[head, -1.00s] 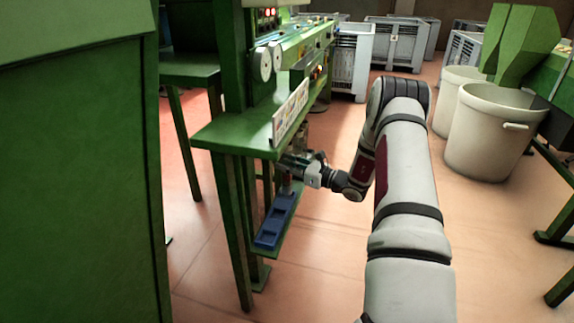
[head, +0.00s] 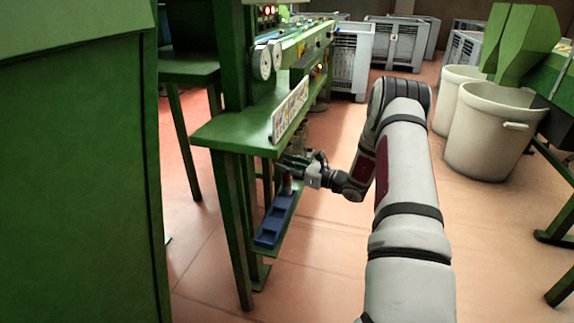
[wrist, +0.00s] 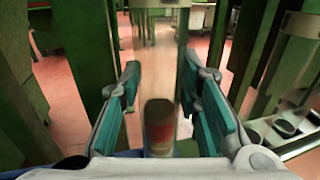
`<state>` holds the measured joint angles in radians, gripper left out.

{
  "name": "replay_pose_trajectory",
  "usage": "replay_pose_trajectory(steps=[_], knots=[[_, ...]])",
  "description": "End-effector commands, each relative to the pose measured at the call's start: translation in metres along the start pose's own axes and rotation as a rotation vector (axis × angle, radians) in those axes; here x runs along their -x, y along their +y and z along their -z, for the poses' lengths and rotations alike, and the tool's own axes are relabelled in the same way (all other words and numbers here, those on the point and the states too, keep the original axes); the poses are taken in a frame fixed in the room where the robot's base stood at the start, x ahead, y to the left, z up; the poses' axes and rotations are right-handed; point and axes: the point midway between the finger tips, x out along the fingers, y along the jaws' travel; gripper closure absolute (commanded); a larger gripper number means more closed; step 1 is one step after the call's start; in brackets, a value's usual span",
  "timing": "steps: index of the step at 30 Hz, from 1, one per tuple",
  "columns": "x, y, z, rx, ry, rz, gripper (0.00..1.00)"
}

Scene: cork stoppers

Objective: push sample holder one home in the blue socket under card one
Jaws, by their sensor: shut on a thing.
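The blue socket strip (head: 268,232) lies on a low green shelf beneath the bench top, with several recesses in a row. My gripper (head: 287,166) is over its far end, below the bench edge. In the wrist view, a dark-topped cylinder with a red band (wrist: 159,128) stands between the teal fingers of my gripper (wrist: 162,105). The gripper is shut on the holder; the contact is blurred. How deep the holder sits in the socket cannot be told. A card strip (head: 290,110) stands on the bench edge; its numbers are unreadable.
The green bench top (head: 235,133) overhangs the shelf close above my gripper. A green bench leg (head: 232,235) stands left of the strip. A large white bin (head: 485,130) stands at right.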

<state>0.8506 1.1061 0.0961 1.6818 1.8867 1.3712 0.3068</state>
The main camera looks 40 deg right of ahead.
Motion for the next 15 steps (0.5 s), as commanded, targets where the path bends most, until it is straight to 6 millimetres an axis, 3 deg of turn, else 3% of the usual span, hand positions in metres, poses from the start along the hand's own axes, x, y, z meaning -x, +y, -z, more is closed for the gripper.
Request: replay_pose_trajectory(steps=[15], knots=[[-0.0001,0.0000,0.0051,0.000,-0.001,0.000,0.98]])
